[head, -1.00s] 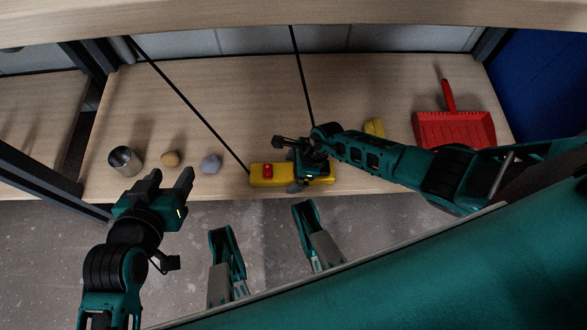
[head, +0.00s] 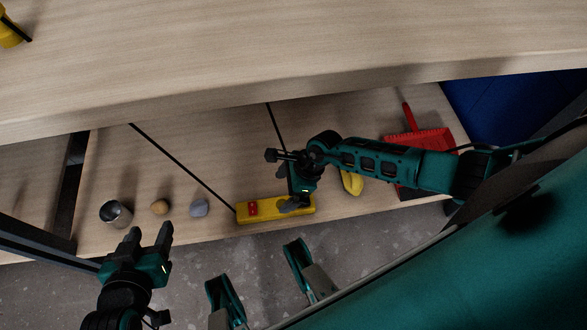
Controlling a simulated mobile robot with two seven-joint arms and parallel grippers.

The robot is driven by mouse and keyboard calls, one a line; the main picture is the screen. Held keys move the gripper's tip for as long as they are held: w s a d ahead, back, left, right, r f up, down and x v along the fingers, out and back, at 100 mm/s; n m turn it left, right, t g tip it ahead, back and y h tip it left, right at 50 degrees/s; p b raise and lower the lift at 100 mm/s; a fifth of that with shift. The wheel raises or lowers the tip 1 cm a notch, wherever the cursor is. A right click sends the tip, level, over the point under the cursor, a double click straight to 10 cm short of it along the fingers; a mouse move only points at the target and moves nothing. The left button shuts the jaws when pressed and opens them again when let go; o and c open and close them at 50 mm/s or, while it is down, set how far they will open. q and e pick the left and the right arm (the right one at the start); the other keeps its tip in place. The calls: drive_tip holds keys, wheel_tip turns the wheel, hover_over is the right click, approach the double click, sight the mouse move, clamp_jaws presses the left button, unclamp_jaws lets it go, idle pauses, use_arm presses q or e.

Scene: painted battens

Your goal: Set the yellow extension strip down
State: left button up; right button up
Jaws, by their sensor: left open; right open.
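The yellow extension strip (head: 268,211) with a red switch (head: 253,208) lies on the lower wooden shelf, along its front edge. My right gripper (head: 288,205) is open at the right half of the strip and hides part of it; I cannot tell whether its fingers touch the strip. My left gripper (head: 150,236) is open and empty, in front of the shelf's edge, to the left of the strip and apart from it.
On the lower shelf (head: 130,170) stand a metal cup (head: 115,213), a tan lump (head: 160,206) and a grey lump (head: 199,207). A yellow object (head: 351,182) and a red dustpan (head: 418,143) lie to the right. The upper board (head: 280,50) overhangs the shelf.

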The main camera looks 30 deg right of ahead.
drive_tip(key=a+r+m+t+y, duration=0.2)
drive_tip(key=a+r+m+y, duration=0.25)
drive_tip(key=a+r, duration=0.45)
wheel_tip(320, 180, up, 18)
drive_tip(key=w+a+m+t+y, duration=0.25)
drive_tip(key=m+t, duration=0.85)
drive_tip(key=m, duration=0.8)
drive_tip(key=s+d+f+m+g+h, duration=0.1)
drive_tip(key=s+d+f+m+h, duration=0.2)
drive_tip(key=m, duration=0.9)
drive_tip(key=s+d+f+m+g+h, duration=0.2)
drive_tip(key=s+d+f+m+h, duration=0.2)
drive_tip(key=m, duration=0.8)
drive_tip(key=d+f+h, duration=0.2)
drive_tip(key=d+f, duration=0.2)
drive_tip(key=d, duration=0.1)
drive_tip(key=shift+g, duration=0.3)
drive_tip(key=shift+s+d+r, duration=0.1)
